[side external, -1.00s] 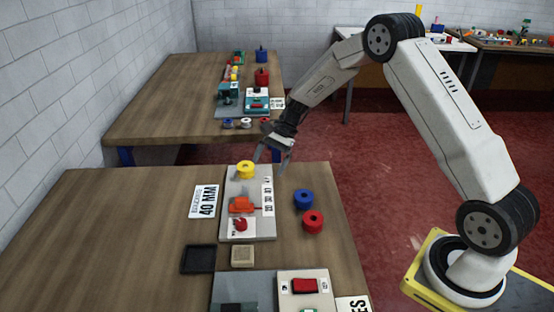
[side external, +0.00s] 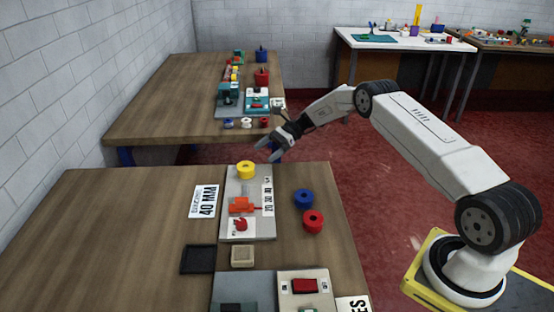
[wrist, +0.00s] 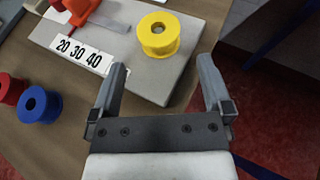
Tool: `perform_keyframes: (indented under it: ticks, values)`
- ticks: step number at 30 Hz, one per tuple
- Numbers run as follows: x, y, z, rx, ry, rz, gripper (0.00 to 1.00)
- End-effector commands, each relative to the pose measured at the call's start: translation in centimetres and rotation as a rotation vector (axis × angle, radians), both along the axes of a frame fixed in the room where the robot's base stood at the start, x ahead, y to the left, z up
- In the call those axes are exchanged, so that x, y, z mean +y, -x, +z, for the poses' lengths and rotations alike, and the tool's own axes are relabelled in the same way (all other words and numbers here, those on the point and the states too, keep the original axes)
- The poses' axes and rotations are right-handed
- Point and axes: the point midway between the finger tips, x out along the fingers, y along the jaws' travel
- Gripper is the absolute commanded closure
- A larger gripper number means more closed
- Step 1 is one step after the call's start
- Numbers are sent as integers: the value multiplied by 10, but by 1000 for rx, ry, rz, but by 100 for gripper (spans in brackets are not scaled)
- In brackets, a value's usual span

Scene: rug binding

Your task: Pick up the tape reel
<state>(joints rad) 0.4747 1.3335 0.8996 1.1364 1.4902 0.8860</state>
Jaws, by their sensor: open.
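A yellow tape reel (side external: 245,170) sits at the far end of a grey board (side external: 262,222) on the near table. In the wrist view the yellow reel (wrist: 158,35) is just beyond my fingertips, roughly between their lines. My gripper (side external: 267,150) is open and empty, near the table's far edge and behind the reel in the side view. Its two spread fingers also show in the wrist view (wrist: 162,70). A blue reel (side external: 303,198) and a red reel (side external: 313,221) stand on the wood right of the board.
The board carries an orange part (side external: 241,204) and a small red knob (side external: 240,224). A "40 MM" card (side external: 203,201) lies left of it. A black tray (side external: 198,259) and a beige block (side external: 242,256) lie in front. The table's left side is clear.

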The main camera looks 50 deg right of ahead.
Motion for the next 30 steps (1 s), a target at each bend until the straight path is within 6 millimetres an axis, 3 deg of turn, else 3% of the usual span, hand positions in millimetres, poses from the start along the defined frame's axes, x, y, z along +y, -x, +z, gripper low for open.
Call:
perform_keyframes:
  ticks: [10,20,30]
  values:
    - [22,-5,-9,-1,2,3,0]
    - [28,-7,-12,0,3,3,0]
    - [61,-14,-26,1,2,3,0]
